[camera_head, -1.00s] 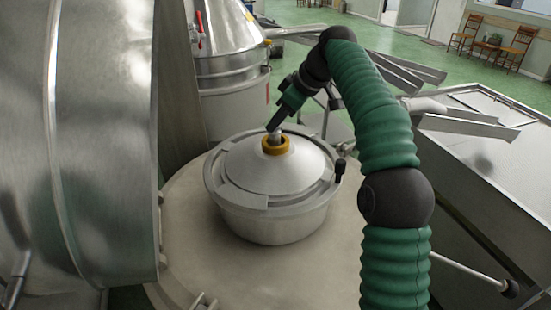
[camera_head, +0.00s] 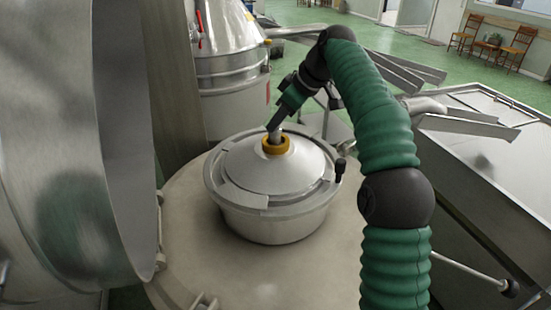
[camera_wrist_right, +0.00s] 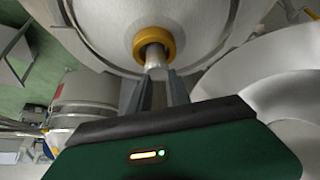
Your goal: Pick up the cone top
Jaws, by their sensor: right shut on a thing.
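The cone top (camera_head: 258,166) is a metal cone with a yellow-orange collar (camera_head: 276,145) and a short metal stem at its peak. It sits on a round metal pan (camera_head: 272,222). My right gripper (camera_head: 275,128) reaches down from the upper right and is shut on the stem. In the right wrist view the gripper's two fingers (camera_wrist_right: 160,82) stand on either side of the stem, just beside the collar (camera_wrist_right: 154,44). The cone top (camera_wrist_right: 194,20) fills the upper part of that view. My left gripper does not show.
The pan stands on a pale round base (camera_head: 200,262). A large shiny metal drum or lid (camera_head: 70,160) stands close on the left. Another metal vessel (camera_head: 232,85) is behind. A metal trough (camera_head: 500,165) lies on the right. Green floor and chairs (camera_head: 514,47) are farther back.

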